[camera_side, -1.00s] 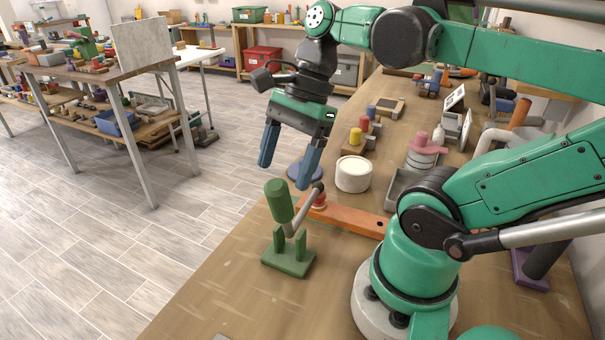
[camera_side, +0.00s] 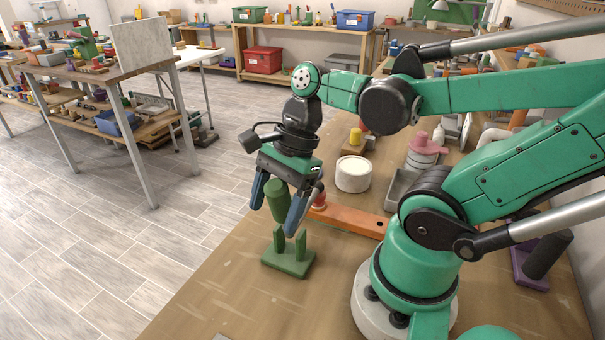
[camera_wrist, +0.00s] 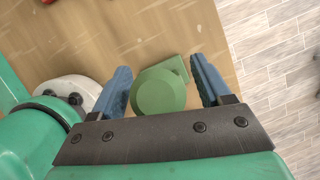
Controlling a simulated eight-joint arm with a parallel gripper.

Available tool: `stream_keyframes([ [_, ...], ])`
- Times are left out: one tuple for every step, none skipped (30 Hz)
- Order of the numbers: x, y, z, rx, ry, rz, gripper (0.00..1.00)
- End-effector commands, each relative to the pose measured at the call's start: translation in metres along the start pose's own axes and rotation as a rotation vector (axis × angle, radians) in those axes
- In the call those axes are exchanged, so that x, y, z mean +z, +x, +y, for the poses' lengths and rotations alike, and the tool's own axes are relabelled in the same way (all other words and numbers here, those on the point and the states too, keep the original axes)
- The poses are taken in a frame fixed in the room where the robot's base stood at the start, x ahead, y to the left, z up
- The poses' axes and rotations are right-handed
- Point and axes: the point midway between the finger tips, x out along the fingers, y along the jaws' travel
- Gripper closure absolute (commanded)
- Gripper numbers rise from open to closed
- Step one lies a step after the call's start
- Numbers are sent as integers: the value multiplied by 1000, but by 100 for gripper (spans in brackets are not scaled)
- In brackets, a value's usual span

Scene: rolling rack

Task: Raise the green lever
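The green lever has a thick green cylindrical handle (camera_side: 278,200) above a green base with two upright posts (camera_side: 288,258) near the table's left edge. My gripper (camera_side: 277,212) is open, pointing down, with one blue finger on each side of the handle. The lever's metal rod is mostly hidden behind the right finger in the side view.
An orange bar (camera_side: 348,220) lies just right of the lever, with a small red knob (camera_side: 318,202) at its end. A white round pot (camera_side: 353,174) stands behind it. The table's left edge is close by; the tabletop in front of the lever is clear.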

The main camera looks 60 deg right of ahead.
Motion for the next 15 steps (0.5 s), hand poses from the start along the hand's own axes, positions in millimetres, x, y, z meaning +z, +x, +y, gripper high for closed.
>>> stream_keyframes([
  [0,0,0,0,0,0,45],
  [0,0,0,0,0,0,53],
  [0,0,0,0,0,0,65],
  [0,0,0,0,0,0,73],
  [0,0,0,0,0,0,82],
  [0,0,0,0,0,0,93],
  [0,0,0,0,0,0,100],
  [0,0,0,1,0,0,100],
  [0,0,0,1,0,0,100],
  [0,0,0,1,0,0,100],
  [0,0,0,1,0,0,100],
  [0,0,0,1,0,0,100],
  [0,0,0,1,0,0,100],
  [0,0,0,2,0,0,100],
  [0,0,0,2,0,0,100],
])
